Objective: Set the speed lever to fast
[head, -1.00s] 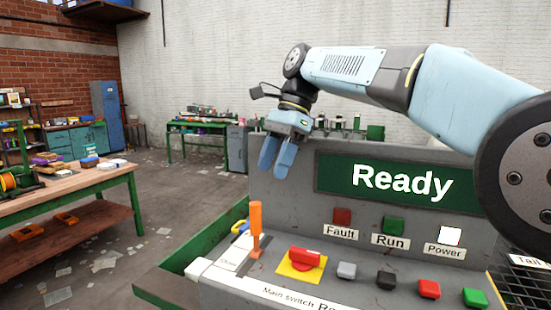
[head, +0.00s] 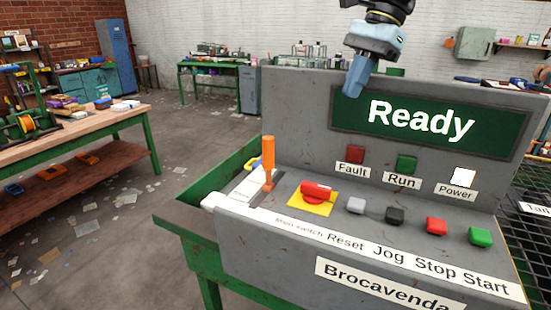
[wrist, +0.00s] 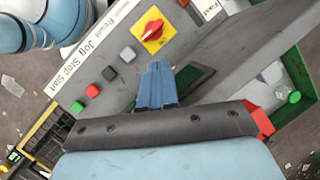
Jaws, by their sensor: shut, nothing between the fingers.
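The speed lever (head: 268,158) is an orange handle standing nearly upright in a slot at the left end of the grey console. A pale label plate (head: 245,185) lies beside its slot; its writing is too small to read now. My gripper (head: 354,92) points down, shut and empty, in front of the left part of the green Ready display (head: 420,121). It is above and to the right of the lever, apart from it. In the wrist view my closed fingers (wrist: 157,70) hang over the console, and I cannot make out the lever there.
A red main switch on a yellow plate (head: 314,201) sits just right of the lever. Grey, black, red and green buttons (head: 480,236) follow to the right. Fault, Run and Power lamps are on the upright panel (head: 300,125). The air above the lever is free.

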